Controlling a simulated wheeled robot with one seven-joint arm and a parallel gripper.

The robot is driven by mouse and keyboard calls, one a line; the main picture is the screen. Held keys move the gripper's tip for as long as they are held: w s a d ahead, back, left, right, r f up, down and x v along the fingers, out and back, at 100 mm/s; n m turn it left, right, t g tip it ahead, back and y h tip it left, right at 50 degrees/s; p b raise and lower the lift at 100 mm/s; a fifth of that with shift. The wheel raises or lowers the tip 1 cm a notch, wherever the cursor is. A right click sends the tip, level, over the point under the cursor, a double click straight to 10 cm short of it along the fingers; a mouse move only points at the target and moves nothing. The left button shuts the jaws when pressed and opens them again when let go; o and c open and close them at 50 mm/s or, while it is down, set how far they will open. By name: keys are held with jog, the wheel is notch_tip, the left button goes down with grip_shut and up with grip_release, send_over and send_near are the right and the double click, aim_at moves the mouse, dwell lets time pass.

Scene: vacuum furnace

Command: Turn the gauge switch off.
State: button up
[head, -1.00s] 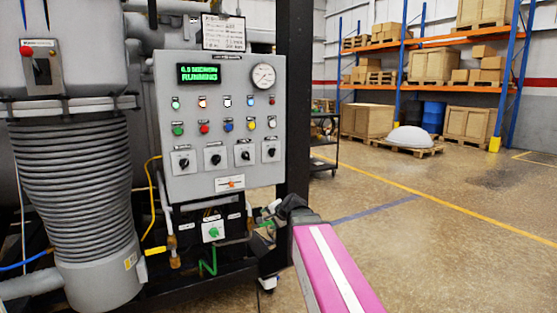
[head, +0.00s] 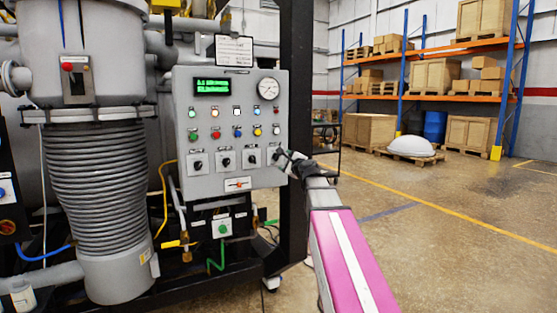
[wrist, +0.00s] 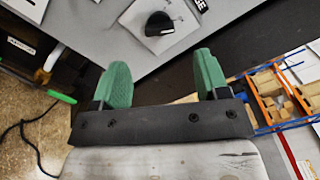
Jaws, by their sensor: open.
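A grey control panel (head: 182,110) carries a row of black rotary switches on pale plates. The labels are too small to read, so I cannot tell by name which is the gauge switch. My gripper (wrist: 162,78) is at the panel's lower right, close to the rightmost rotary switch, which my gripper partly covers in the head view. In the wrist view this black knob (wrist: 158,22) sits on its pale plate, ahead of and roughly between the two green fingers. The fingers are open, empty and apart from the knob.
A round dial gauge (head: 268,89) and a green-lit display (head: 211,86) are above several coloured buttons. A small orange-handled switch (head: 237,184) and a box with a green knob (head: 222,227) are lower. A black post (head: 296,90) stands right of the panel. Floor to the right is open.

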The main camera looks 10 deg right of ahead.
aim_at(278, 158)
jog(key=x, duration=0.8)
jog(key=shift+f, duration=0.1)
jog(key=c, duration=0.9)
